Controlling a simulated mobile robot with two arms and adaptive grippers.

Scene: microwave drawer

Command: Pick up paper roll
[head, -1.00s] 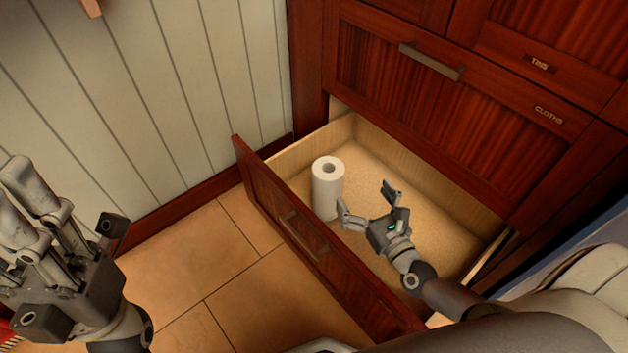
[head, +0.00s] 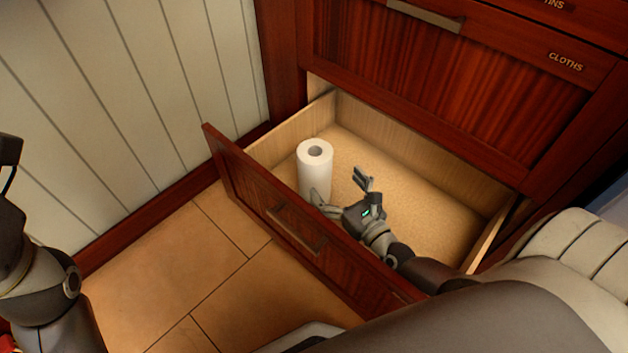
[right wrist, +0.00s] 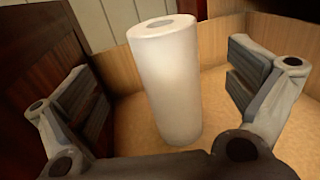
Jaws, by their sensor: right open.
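A white paper roll (head: 314,170) stands upright in the open drawer (head: 420,215), near its left end. My right gripper (head: 338,187) is open inside the drawer, just to the right and near side of the roll. In the right wrist view the roll (right wrist: 167,85) stands between the two spread fingers (right wrist: 165,95), a little beyond them. No contact with either finger shows. My left gripper (head: 10,165) is only partly in view at the left edge, cut off by the frame, so its opening cannot be judged.
The drawer's wooden front (head: 262,200) with its handle (head: 296,230) rises on the near side. The cabinet face (head: 430,85) with a closed drawer hangs above the back. A white panelled wall (head: 130,90) is at left. The drawer floor right of the gripper is bare.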

